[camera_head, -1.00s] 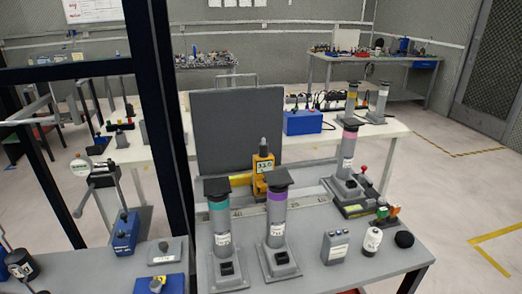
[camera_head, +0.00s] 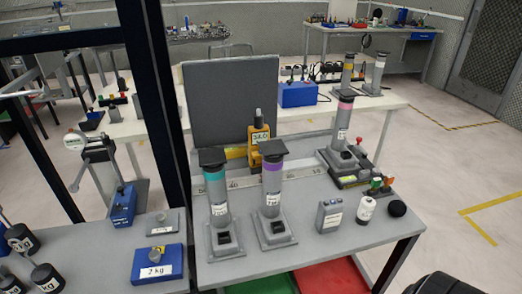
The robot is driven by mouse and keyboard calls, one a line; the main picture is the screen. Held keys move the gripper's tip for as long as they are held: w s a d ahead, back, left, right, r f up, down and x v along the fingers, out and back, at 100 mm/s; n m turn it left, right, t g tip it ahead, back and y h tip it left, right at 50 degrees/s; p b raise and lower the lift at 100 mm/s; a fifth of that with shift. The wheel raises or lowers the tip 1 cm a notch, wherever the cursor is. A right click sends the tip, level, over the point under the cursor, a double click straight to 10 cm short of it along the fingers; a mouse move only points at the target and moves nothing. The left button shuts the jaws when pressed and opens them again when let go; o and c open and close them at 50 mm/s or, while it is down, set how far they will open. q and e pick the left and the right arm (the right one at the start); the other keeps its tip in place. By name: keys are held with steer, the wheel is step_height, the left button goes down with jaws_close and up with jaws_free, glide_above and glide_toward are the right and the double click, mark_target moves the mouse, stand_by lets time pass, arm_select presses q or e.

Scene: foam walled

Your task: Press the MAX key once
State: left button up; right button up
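I cannot read a MAX key anywhere in this view. A small grey box (camera_head: 330,216) with a white label and small buttons on top stands on the grey table, right of the two front columns; its markings are too small to read. A grey column with a teal band (camera_head: 216,190) and one with a purple band (camera_head: 272,190) stand upright left of it, each with a dark square switch on its base. No gripper fingers show. A dark rounded shape at the bottom right corner may be part of my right arm.
A white cylinder (camera_head: 366,208) and a black ball (camera_head: 397,208) stand right of the box. A pink-banded column (camera_head: 342,125) and a yellow device (camera_head: 260,142) are behind. A black post (camera_head: 150,90) rises at the left. The table front is clear near the box.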

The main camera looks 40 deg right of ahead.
jaws_close()
